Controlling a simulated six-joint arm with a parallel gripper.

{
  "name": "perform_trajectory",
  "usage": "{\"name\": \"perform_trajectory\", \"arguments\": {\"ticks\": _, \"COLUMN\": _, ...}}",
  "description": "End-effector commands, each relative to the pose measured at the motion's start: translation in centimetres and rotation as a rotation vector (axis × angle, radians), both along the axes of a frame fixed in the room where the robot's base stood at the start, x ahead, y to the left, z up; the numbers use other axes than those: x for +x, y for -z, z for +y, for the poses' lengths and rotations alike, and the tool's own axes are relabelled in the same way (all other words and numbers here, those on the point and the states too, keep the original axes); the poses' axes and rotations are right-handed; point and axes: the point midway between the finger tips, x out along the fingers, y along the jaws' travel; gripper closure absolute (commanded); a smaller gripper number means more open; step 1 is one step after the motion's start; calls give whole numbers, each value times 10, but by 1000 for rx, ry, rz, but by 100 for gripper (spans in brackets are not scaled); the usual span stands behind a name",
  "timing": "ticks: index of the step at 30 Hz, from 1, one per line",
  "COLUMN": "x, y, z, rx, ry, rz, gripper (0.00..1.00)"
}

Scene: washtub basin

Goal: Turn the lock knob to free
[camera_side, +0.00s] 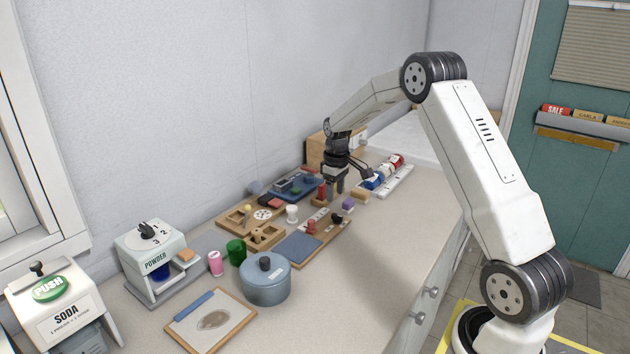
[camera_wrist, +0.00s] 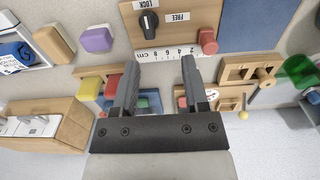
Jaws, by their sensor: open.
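The black lock knob (camera_wrist: 148,22) sits on a wooden board (camera_wrist: 196,35) at the top of the wrist view, beside the labels LOCK (camera_wrist: 127,5) and FREE (camera_wrist: 176,16). Its white mark seems to face the LOCK side, but it is small. In the side view the knob (camera_side: 337,218) is a small dark shape on the board (camera_side: 334,238). My gripper (camera_wrist: 160,66) is open with nothing between its fingers. It is apart from the knob, which lies beyond the fingertips in the wrist view. In the side view my gripper (camera_side: 353,185) hangs above the back of the counter.
A red peg (camera_wrist: 208,40) and a ruler strip (camera_wrist: 165,53) lie beside the knob. A purple block (camera_wrist: 97,40) is left of the board. A blue-grey pot (camera_side: 265,280) stands nearer the camera. The counter's front strip (camera_side: 385,245) is clear.

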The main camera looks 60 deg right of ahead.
Motion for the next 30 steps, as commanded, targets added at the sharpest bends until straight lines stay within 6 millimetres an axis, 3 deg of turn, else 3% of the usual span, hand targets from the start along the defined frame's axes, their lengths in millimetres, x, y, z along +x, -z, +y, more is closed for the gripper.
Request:
{"name": "perform_trajectory", "arguments": {"ticks": 5, "x": 1, "y": 3, "z": -16, "rx": 5, "ry": 0, "rz": 9, "gripper": 43}}
{"name": "perform_trajectory", "arguments": {"ticks": 16, "x": 1, "y": 10, "z": -16, "rx": 6, "ry": 0, "rz": 11, "gripper": 43}}
{"name": "perform_trajectory", "arguments": {"ticks": 30, "x": 0, "y": 62, "z": -16, "rx": 7, "ry": 0, "rz": 12, "gripper": 43}}
